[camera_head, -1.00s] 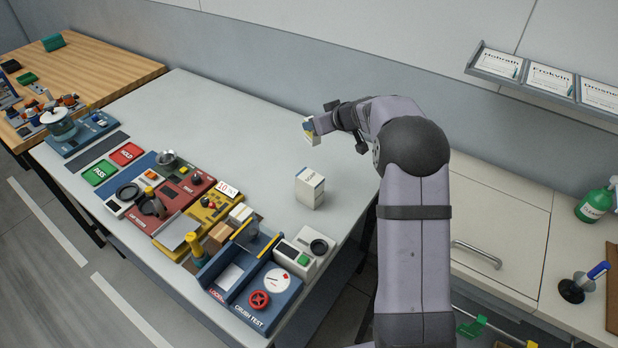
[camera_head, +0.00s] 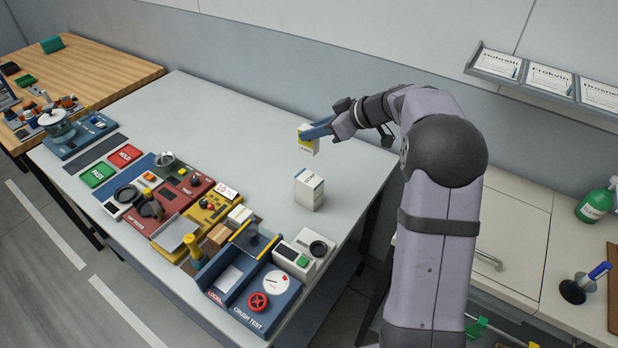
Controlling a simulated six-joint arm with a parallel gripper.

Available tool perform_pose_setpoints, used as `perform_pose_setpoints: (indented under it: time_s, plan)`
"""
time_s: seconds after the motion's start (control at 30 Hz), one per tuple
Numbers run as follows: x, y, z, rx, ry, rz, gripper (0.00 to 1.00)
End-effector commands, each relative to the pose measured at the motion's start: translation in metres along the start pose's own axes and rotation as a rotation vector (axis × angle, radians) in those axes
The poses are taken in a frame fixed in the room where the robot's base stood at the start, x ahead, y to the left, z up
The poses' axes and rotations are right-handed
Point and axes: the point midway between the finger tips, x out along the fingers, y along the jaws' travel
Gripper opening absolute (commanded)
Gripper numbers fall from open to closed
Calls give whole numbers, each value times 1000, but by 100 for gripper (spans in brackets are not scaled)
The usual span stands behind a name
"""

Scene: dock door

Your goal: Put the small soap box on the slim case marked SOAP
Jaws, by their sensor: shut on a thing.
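My gripper (camera_head: 314,131) is shut on a small white and yellow box (camera_head: 307,145), the small soap box. It holds the box in the air, above and slightly behind a white upright case (camera_head: 309,192) with a dark band of print near its top. The case stands alone on the grey table (camera_head: 240,130). A gap shows between the held box and the case's top. The gripper's fingers cover part of the box.
Test devices line the table's front edge, including a blue crush tester (camera_head: 254,290), a white device with a green button (camera_head: 304,255) and a red tester (camera_head: 166,198). A green PASS pad (camera_head: 98,174) and a red HOLD pad (camera_head: 125,155) lie left. The table's back is clear.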

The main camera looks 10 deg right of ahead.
Motion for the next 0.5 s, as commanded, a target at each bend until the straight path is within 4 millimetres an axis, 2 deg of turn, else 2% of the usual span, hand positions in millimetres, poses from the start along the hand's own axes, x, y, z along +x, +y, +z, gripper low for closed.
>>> perform_pose_setpoints:
  time_s: [0.23,0.5]
  plan:
    - [4,0,4,11,-1,10,0]
    - [27,0,36,14,-1,9,0]
